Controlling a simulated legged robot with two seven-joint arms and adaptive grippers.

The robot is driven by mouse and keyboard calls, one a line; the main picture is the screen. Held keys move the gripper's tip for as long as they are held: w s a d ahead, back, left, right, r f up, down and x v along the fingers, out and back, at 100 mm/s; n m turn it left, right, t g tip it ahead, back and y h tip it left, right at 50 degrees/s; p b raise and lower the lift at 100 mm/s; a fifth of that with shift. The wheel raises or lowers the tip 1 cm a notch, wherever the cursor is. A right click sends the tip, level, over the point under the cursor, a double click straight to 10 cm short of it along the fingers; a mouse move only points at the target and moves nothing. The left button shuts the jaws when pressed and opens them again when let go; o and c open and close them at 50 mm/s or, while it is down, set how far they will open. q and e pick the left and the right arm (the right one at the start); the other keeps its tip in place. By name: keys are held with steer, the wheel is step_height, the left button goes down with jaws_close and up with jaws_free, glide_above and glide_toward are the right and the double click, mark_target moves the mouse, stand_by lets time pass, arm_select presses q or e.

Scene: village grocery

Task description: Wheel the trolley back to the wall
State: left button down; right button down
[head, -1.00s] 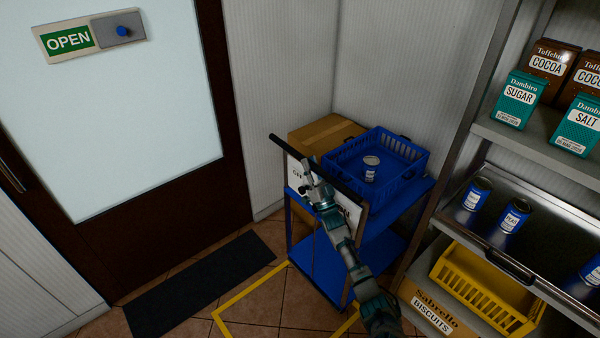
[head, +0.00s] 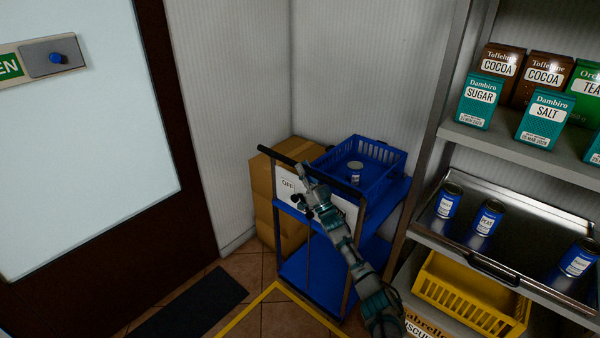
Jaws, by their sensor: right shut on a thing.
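The blue trolley (head: 310,275) stands in the corner, left of the shelf unit, with its black push bar (head: 275,152) on the near side. A white sign (head: 287,184) starting "OFF" hangs below the bar, partly hidden by my arm. A blue crate (head: 376,151) with a blue can (head: 355,172) in it is on the trolley's top. My right gripper (head: 305,176) is shut on the push bar. The trolley's far wheels are hidden, and I cannot tell whether it touches the wall (head: 360,70). My left gripper is not in view.
The shelf unit (head: 425,170) is close on the right, with tins, cans and a yellow crate (head: 470,305). A yellow floor line (head: 255,305) and dark mat (head: 190,305) lie in front.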

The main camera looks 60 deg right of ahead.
steer(key=shift+s+d, duration=0.2)
steer(key=shift+d, duration=0.4)
steer(key=c, duration=1.1)
jaws_free()
steer(key=shift+o, duration=0.8)
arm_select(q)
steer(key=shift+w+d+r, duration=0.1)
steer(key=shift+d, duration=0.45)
arm_select(e)
steer(key=shift+d+f, duration=0.15)
steer(key=shift+s+f, duration=0.1)
steer(key=shift+f, duration=0.15)
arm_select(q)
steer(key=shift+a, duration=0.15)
arm_select(e)
steer(key=v, duration=1.1)
steer(key=shift+f, duration=0.25)
steer(key=shift+s, duration=0.1)
